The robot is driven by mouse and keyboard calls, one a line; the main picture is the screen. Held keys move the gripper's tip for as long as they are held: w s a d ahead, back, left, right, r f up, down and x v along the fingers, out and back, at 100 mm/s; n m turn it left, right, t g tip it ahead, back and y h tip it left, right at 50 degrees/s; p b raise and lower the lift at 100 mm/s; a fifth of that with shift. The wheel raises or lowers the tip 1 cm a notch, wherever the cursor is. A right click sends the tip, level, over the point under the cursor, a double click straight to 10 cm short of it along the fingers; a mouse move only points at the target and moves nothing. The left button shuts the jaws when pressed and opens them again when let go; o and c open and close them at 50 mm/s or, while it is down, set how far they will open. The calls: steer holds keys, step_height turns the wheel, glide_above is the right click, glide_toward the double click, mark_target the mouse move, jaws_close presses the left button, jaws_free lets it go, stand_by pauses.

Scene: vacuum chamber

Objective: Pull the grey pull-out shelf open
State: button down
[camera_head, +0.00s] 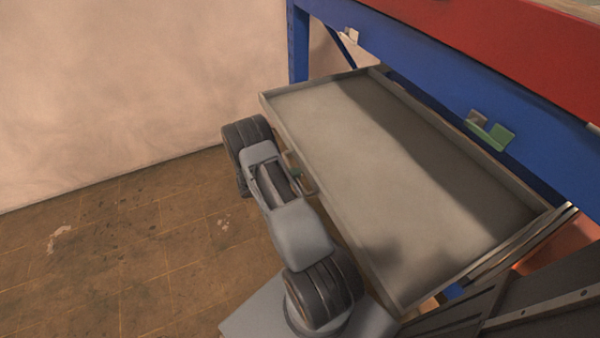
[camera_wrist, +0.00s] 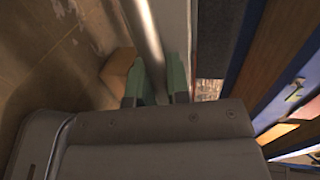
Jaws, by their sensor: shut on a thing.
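The grey pull-out shelf (camera_head: 350,130) is a shallow, empty tray with a low rim. It stands well out from under the blue beam of the rack. My gripper (camera_head: 299,175) is at the middle of its front edge, shut on the shelf's front handle, which is mostly hidden by my arm and fingers. In the wrist view, the green fingertips of my gripper (camera_wrist: 162,88) are close together against the shelf's pale front (camera_wrist: 172,35). A tan block (camera_wrist: 117,72) shows just left of them; I cannot tell if it is part of the handle.
The blue rack beam (camera_head: 430,75) with a red edge (camera_head: 500,35) above runs behind the shelf. A green clip (camera_head: 490,130) sits on the beam. A metal rail (camera_head: 520,243) runs along the shelf's right side. Open brown floor (camera_head: 120,250) lies left, up to a pale wall (camera_head: 130,90).

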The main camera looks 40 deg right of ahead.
steer(key=c, duration=1.1)
jaws_free()
steer(key=shift+w+a, duration=0.1)
steer(key=p+v, duration=0.1)
steer(key=v, duration=1.2)
steer(key=shift+a, duration=0.35)
steer(key=shift+w, duration=0.1)
